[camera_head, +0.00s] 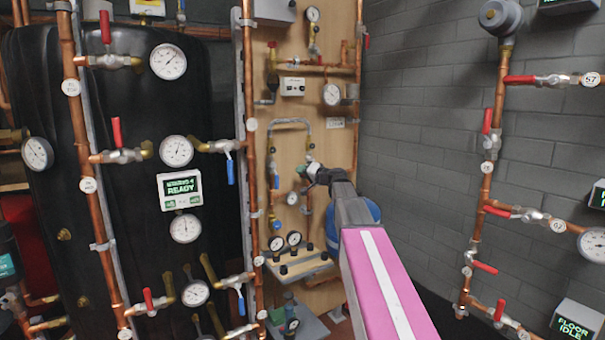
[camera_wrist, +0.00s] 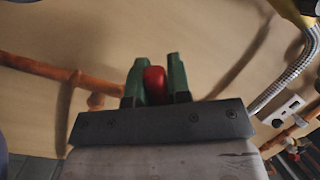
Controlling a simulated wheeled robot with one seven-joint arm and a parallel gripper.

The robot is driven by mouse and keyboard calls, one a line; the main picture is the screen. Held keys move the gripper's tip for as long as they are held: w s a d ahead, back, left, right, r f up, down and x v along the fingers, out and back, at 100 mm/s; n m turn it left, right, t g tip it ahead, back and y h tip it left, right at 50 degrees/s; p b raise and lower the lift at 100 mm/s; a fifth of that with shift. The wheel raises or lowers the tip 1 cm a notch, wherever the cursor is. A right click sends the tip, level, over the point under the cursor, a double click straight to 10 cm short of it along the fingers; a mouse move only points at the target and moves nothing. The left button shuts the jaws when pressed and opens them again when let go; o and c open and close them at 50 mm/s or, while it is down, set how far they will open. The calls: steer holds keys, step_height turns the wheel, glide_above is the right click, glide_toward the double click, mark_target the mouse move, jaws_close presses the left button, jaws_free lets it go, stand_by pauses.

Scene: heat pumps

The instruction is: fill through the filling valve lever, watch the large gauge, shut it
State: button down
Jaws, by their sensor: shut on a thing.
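In the wrist view, a red lever (camera_wrist: 155,84) stands between the two dark green fingers of my gripper (camera_wrist: 156,82), which are shut on it. A copper pipe (camera_wrist: 45,68) runs toward it from the left. In the head view my gripper (camera_head: 304,170) is at the wooden panel, below the braided hose loop (camera_head: 290,123); the lever itself is hidden there by the gripper. A larger round white gauge (camera_head: 332,94) is on the panel above my gripper, its needle too small to read.
The wooden panel (camera_head: 285,60) carries copper pipes and a small gauge (camera_head: 312,14). A blue vessel (camera_head: 366,212) is partly behind my arm. A black tank (camera_head: 120,200) with several gauges and valves stands left. Piping with red levers lines the grey wall (camera_head: 420,130) at right.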

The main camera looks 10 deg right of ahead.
steer(key=shift+a+r+m, duration=0.1)
steer(key=shift+m, duration=0.2)
steer(key=shift+s+a+r+m+t+y, duration=0.15)
steer(key=shift+r+m+t, duration=0.4)
steer(key=shift+m, duration=0.7)
steer(key=shift+a+r+m+t+y, duration=0.15)
steer(key=shift+r+m+t, duration=0.1)
steer(key=shift+r+m, duration=0.8)
steer(key=shift+s+a+r+m+t, duration=0.15)
steer(key=shift+r+m+t, duration=0.25)
steer(key=shift+m, duration=1.1)
steer(key=shift+w, duration=0.1)
steer(key=c, duration=1.1)
jaws_free()
steer(key=v, duration=1.1)
